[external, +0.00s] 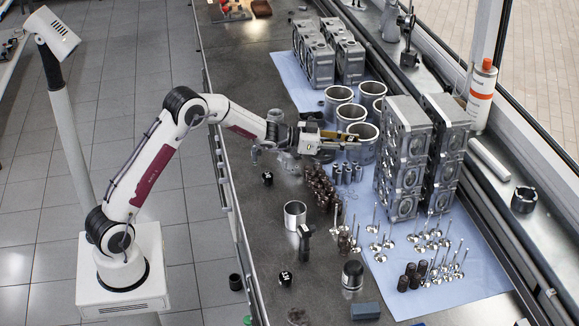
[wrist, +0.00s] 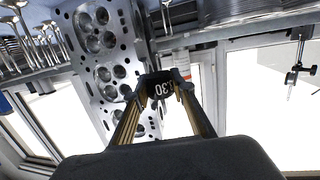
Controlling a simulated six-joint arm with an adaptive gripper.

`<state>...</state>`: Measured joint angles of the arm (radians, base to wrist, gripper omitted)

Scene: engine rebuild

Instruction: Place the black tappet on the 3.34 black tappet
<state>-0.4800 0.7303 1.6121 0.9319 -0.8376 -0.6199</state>
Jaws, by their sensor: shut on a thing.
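My gripper (wrist: 161,92) is shut on a black tappet (wrist: 161,86) in the wrist view. White digits ending in .30 show on its face. In the external view my gripper (external: 350,140) is raised over the bench, pointing right, beside the grey cylinder liners; the held tappet cannot be made out there. Two small black tappets with white marks stand on the dark bench top: one (external: 268,178) left of the gripper's lower side, the other (external: 286,279) near the front. Their digits are too small to read, so I cannot tell which is the 3.34 one.
Cylinder heads (external: 405,150) stand right of my gripper; they also show in the wrist view (wrist: 108,75). Liners (external: 338,97), brown parts (external: 320,188) and upright valves (external: 378,240) crowd the middle. A metal cylinder (external: 295,214) stands between the two tappets.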

